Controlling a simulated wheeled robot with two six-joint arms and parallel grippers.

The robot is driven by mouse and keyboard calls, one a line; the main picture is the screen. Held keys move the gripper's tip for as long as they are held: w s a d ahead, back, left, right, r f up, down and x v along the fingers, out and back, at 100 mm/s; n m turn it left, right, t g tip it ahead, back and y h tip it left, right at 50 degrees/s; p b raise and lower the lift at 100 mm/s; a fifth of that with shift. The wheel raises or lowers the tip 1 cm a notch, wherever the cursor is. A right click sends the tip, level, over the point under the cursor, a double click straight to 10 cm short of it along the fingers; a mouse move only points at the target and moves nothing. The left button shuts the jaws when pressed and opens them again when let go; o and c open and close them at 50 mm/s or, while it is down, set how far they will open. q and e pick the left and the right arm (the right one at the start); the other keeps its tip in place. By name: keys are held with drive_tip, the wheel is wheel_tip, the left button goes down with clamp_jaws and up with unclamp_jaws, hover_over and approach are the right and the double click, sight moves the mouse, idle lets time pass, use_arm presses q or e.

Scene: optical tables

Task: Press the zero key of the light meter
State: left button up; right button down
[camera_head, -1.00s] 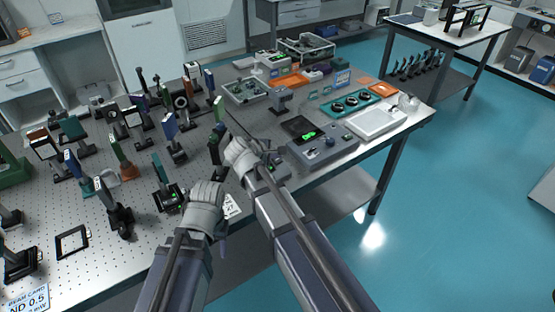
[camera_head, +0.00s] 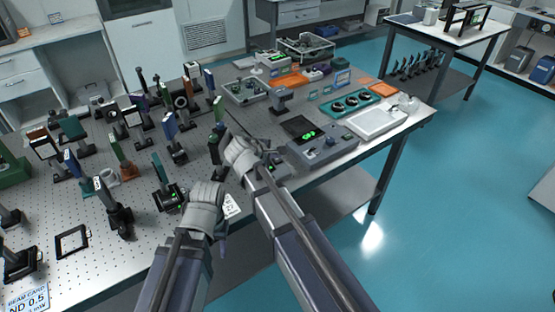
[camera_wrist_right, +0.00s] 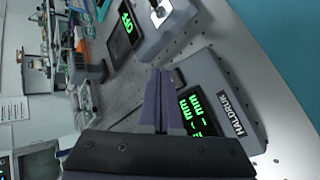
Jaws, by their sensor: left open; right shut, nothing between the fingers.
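A grey box marked HALDRUK with a green-lit display (camera_wrist_right: 198,115) lies close under my right gripper in the right wrist view; it looks like the light meter. A small dark key (camera_wrist_right: 178,78) shows at its edge, beside my right gripper's fingertips (camera_wrist_right: 160,74). The fingers are shut with nothing between them; I cannot tell whether they touch the key. In the head view the box (camera_head: 273,163) is partly hidden by my right gripper (camera_head: 241,153). My left gripper (camera_head: 205,197) is open near the table's front edge, its fingers mostly hidden.
A larger grey instrument (camera_head: 322,145) with a green display and a knob stands just right of the box. A white tray (camera_head: 377,123) and a teal holder (camera_head: 350,103) are beyond it. Several optic mounts (camera_head: 170,130) crowd the perforated table's left side.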

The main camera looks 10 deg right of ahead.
drive_tip(key=shift+w+f, duration=0.15)
drive_tip(key=shift+f, duration=0.2)
drive_tip(key=shift+w+f+b, duration=0.1)
drive_tip(key=shift+f+b, duration=0.25)
drive_tip(key=shift+b, duration=0.25)
idle(0.4)
idle(0.3)
drive_tip(key=shift+s+r+p, duration=0.25)
drive_tip(key=shift+r+p, duration=0.55)
drive_tip(key=r+p, duration=0.1)
drive_tip(key=s+r+p, duration=0.1)
drive_tip(key=r+p, duration=0.2)
drive_tip(key=shift+s+d+r+p, duration=0.3)
drive_tip(key=shift+r+p, duration=0.05)
drive_tip(key=shift+r, duration=0.05)
drive_tip(key=shift+f, duration=0.1)
idle(0.5)
